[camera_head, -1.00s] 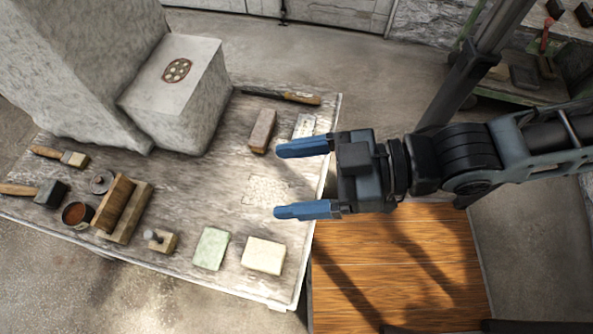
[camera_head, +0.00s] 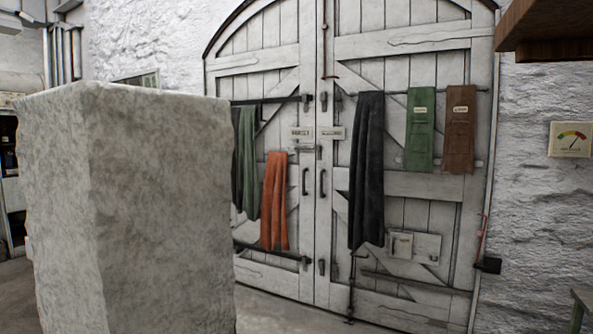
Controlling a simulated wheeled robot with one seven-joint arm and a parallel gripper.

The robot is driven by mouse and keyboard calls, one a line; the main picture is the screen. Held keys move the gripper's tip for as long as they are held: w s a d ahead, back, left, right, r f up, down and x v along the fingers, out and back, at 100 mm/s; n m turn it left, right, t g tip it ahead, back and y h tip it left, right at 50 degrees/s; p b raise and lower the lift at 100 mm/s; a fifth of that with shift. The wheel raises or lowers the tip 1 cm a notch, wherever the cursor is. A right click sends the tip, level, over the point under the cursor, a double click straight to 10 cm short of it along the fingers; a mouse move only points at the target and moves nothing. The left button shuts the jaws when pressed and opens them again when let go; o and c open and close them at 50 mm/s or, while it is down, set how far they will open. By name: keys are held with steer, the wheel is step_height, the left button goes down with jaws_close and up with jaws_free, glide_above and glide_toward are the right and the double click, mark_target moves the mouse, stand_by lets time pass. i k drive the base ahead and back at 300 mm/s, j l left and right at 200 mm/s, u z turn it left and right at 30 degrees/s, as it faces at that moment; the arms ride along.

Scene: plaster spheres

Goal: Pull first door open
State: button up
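A pair of tall, pale, weathered plank doors with an arched top stands at the centre back. The left door (camera_head: 279,84) and the right door (camera_head: 400,66) meet at a vertical seam and look shut. Each has a dark vertical pull handle by the seam, the left handle (camera_head: 305,181) and the right handle (camera_head: 322,183). A latch (camera_head: 304,149) lies near the seam above them. I cannot tell which door is the first. My gripper is not in view.
A large rough stone block (camera_head: 150,200) stands close at left, covering the left door's far edge. Dark, green and brown cloths hang on the right door; a green cloth (camera_head: 246,160) and an orange cloth (camera_head: 274,200) hang on the left one. Floor (camera_head: 275,315) shows before the doors.

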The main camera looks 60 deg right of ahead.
mark_target(269, 49)
steer(key=l+z, duration=0.1)
steer(key=z, duration=1.5)
steer(key=l+z, duration=0.6)
steer(key=z, duration=0.2)
steer(key=l+z, duration=0.35)
steer(key=i+l+z, duration=0.2)
steer(key=i, duration=0.4)
steer(key=i+j+u, duration=0.15)
steer(key=i+u, duration=0.65)
steer(key=i+l+u, duration=0.1)
steer(key=i+u, duration=0.3)
steer(key=i+j+u, duration=0.15)
steer(key=i+u, duration=0.35)
steer(key=i, duration=0.35)
steer(key=i+l+u, duration=0.15)
steer(key=i+u, duration=0.35)
steer(key=i, duration=0.35)
steer(key=i+j+z, duration=0.25)
steer(key=i+z, duration=0.15)
steer(key=i+j+z, duration=0.75)
steer(key=i+j, duration=0.2)
steer(key=j, duration=0.1)
